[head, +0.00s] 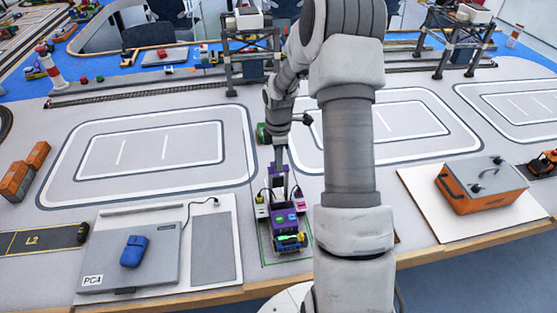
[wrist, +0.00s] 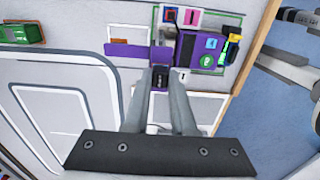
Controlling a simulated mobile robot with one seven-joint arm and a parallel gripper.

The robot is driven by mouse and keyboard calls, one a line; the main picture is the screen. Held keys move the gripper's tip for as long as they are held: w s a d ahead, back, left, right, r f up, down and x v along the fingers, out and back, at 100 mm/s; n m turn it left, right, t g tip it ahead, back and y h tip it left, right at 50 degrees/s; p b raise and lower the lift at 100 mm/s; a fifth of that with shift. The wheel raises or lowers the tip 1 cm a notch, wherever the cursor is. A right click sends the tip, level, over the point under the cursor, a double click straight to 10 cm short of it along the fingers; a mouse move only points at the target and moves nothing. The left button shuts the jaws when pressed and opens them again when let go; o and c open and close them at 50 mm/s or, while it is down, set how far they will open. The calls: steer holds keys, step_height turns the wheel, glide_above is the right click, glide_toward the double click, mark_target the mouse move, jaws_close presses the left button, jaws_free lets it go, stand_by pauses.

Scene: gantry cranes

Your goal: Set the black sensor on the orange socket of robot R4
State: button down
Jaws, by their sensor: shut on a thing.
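My gripper (wrist: 159,88) is shut on a small black sensor (wrist: 160,77), which shows between its fingertips in the wrist view. In the head view my gripper (head: 279,160) points down at the back of a small purple robot (head: 284,219) near the table's front edge. The purple robot (wrist: 188,50) lies just beyond my fingertips in the wrist view, with blue and green marks on it. A thin orange strip (wrist: 121,42) shows by its purple bar; I cannot tell whether this is the socket. No R4 label is readable.
A grey case marked PC4 (head: 130,258) with a blue pouch (head: 134,251) lies to the left. An orange box (head: 481,185) stands on a white board at the right. A green block (wrist: 22,33) lies at the wrist view's left.

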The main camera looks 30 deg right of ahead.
steer(key=c, duration=0.7)
jaws_free()
steer(key=shift+o, duration=0.2)
steer(key=shift+r, duration=0.1)
